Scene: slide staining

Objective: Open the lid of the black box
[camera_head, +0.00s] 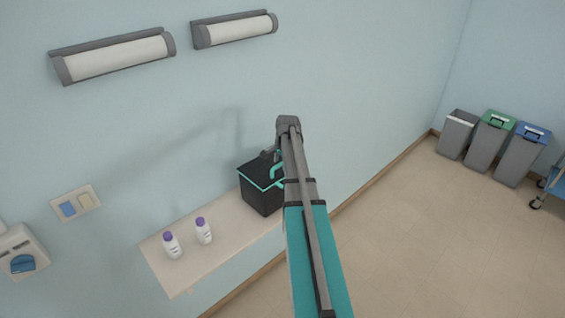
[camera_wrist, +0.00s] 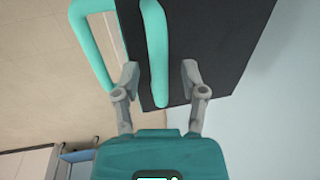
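The black box (camera_head: 261,198) stands on the wall shelf in the head view, partly hidden behind my arm. Its dark lid (camera_head: 255,172) has a teal edge and looks closed. In the wrist view a dark panel of the box (camera_wrist: 215,40) fills the upper right. A teal bar (camera_wrist: 157,45), apparently a handle of the box, hangs down between the two grey fingers of my gripper (camera_wrist: 160,76). The fingers are apart, with a gap on each side of the bar. A second teal loop (camera_wrist: 82,35) shows to the left.
Two white bottles with purple caps (camera_head: 172,245) (camera_head: 203,231) stand on the pale shelf (camera_head: 205,266), left of the box. The wall is close behind. Several bins (camera_head: 490,140) and part of a blue cart (camera_head: 555,185) are at the far right. The floor between is clear.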

